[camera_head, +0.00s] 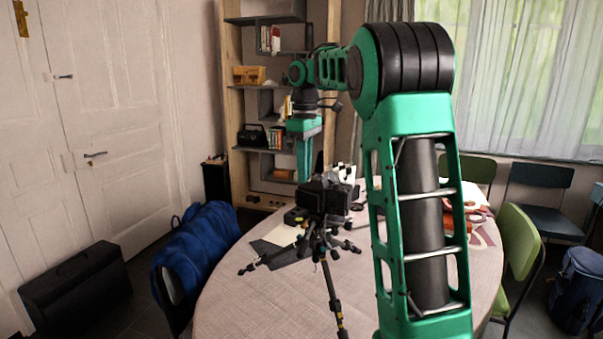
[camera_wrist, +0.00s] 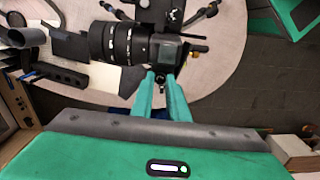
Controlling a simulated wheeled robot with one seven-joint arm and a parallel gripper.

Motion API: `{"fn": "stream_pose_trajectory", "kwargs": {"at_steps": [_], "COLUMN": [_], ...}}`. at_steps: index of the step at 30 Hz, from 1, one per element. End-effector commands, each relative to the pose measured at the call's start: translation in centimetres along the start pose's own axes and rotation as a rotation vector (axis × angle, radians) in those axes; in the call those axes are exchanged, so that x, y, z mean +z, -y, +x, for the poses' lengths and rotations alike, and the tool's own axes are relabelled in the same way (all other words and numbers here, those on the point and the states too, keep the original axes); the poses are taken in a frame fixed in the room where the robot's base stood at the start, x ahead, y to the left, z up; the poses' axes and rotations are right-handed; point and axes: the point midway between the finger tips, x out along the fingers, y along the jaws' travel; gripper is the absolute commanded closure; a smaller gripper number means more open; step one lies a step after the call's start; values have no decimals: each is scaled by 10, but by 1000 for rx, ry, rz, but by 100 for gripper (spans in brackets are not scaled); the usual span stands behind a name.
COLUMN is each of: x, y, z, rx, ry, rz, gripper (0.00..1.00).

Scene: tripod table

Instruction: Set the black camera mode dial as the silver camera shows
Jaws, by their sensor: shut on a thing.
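The black camera (camera_head: 325,197) sits on a black tripod (camera_head: 333,290) at the table. In the wrist view its long lens (camera_wrist: 118,43) points left and its body (camera_wrist: 172,52) is on the right. My gripper (camera_head: 304,180) reaches down onto the top of this camera. In the wrist view the green fingertips (camera_wrist: 161,76) are close together at the body's near edge, shut on a small dark part there, which appears to be the mode dial. The dial's marks are hidden or too small to read. I cannot make out the silver camera in either view.
The round table (camera_head: 250,300) has a dark folder with paper (camera_head: 281,237) and small dark items near the tripod. A blue-draped chair (camera_head: 200,245) stands left, a green chair (camera_head: 518,240) right. A shelf (camera_head: 240,110) stands behind. The table's front left is clear.

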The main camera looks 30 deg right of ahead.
Motion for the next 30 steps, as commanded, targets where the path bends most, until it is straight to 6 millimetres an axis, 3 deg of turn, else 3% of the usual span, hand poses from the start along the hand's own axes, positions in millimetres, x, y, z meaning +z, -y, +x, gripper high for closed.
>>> {"fn": "stream_pose_trajectory", "kwargs": {"at_steps": [15,30], "x": [0,0], "y": [0,0], "z": [0,0], "rx": [-1,-2], "ry": [-1,0], "rz": [320,373], "gripper": [100,100]}}
